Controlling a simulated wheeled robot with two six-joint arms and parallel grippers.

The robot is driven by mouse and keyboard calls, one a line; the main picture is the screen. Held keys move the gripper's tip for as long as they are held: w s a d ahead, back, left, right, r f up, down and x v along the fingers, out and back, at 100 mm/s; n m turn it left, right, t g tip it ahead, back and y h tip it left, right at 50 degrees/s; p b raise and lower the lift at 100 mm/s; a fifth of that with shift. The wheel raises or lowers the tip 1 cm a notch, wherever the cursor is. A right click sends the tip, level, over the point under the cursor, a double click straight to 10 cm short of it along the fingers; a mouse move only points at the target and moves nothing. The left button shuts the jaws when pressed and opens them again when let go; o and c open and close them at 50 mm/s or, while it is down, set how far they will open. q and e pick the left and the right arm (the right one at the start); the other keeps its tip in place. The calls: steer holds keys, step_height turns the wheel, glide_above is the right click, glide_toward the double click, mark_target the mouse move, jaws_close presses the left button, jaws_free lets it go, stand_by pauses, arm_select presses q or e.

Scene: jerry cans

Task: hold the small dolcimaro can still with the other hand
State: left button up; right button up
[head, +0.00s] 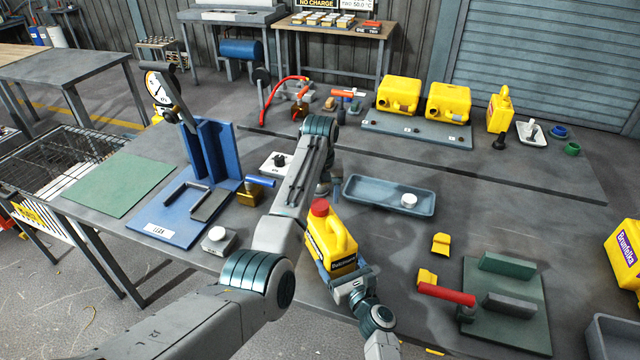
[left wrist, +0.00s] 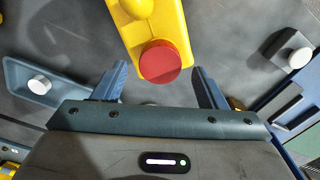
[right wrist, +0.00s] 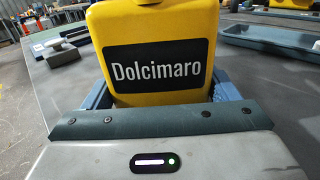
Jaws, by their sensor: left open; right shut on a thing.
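The small yellow Dolcimaro can (head: 332,244) stands upright with a red screw cap (head: 320,207) on top. Its black label reads Dolcimaro in the right wrist view (right wrist: 158,68). My right gripper (head: 342,272) is shut on the can's lower body, one finger on each side. My left gripper (head: 324,190) is open above and behind the can, pointing down, partly hidden by my left forearm. In the left wrist view the red cap (left wrist: 159,62) lies between and just beyond the open fingers, with no clear contact.
A grey tray (head: 388,196) with a white knob is right of the can. A blue stand (head: 190,205) and a green mat (head: 122,189) are left. A green fixture with a red handle (head: 446,294) is right. Larger yellow cans (head: 398,95) stand at the back.

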arm_select(q)
steer(key=shift+f, duration=1.45)
steer(key=shift+c, duration=0.3)
steer(key=c, duration=1)
steer(key=o, duration=1.2)
steer(key=shift+r, duration=0.1)
step_height(320, 180, up, 12)
